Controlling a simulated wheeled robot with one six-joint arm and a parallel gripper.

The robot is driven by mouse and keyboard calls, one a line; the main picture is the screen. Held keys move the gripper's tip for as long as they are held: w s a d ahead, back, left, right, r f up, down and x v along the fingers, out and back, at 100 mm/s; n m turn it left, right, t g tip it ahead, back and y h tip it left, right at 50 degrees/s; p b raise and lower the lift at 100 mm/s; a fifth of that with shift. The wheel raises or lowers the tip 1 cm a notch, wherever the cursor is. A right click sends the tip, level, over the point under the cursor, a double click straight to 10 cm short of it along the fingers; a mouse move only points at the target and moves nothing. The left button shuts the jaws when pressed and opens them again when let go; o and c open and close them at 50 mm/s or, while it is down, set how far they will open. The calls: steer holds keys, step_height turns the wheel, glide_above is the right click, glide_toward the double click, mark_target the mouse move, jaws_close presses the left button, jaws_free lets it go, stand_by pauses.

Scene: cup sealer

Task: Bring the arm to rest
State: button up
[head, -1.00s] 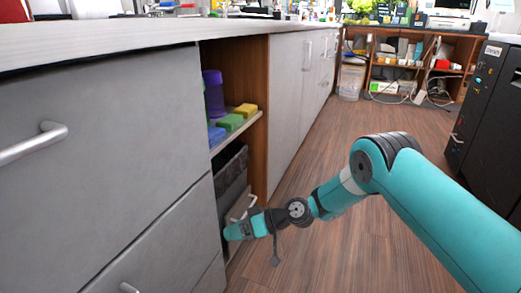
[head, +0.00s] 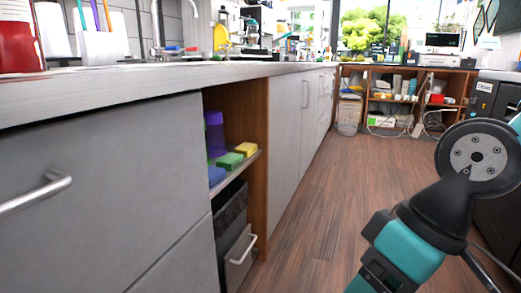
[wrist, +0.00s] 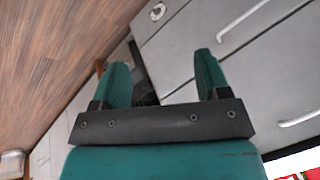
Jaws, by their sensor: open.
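My arm (head: 405,245) is folded up at the right side of the head view, close to the camera and clear of the cabinets. My gripper's fingertips are outside the head view. In the wrist view my gripper (wrist: 162,82) has its two teal fingers wide apart, with nothing between them. Past the fingers, the grey cabinet fronts and the brown wooden floor show at a distance.
A grey cabinet run (head: 110,180) with a counter (head: 180,75) stands on the left. Its open shelf (head: 245,165) holds a purple bottle (head: 214,133) and sponges (head: 229,160). A dark cabinet (head: 490,105) stands right. The wooden floor (head: 340,180) between is clear.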

steer(key=s+d+r+p, duration=0.1)
steer(key=r+p, duration=1.8)
steer(key=s+r+p, duration=0.2)
steer(key=r+p, duration=1.7)
steer(key=shift+d+m+h, duration=0.3)
steer(key=shift+d, duration=0.05)
